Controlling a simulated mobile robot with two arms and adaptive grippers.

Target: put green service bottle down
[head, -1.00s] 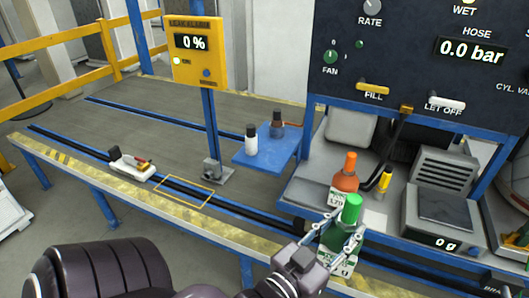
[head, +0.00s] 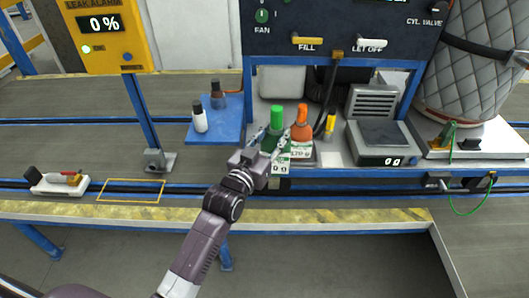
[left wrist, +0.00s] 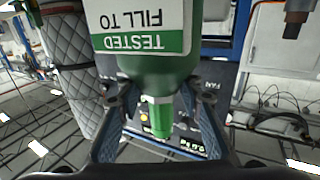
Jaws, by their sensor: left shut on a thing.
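The green service bottle (head: 277,118) is upright with a green cap and a white label, at the front edge of the station shelf. My left gripper (head: 272,145) is shut around it. In the left wrist view the green bottle (left wrist: 160,72) fills the upper middle, its label reading "TESTED FILL TO", with my left gripper's fingers (left wrist: 160,100) on both sides of it. Whether its base touches a surface is hidden. An orange bottle (head: 302,130) stands just right of it. My right gripper does not show.
A scale (head: 381,143) stands to the right. A yellow outlined square (head: 132,190) on the front rail is empty. A small cart (head: 56,181) sits left of it.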

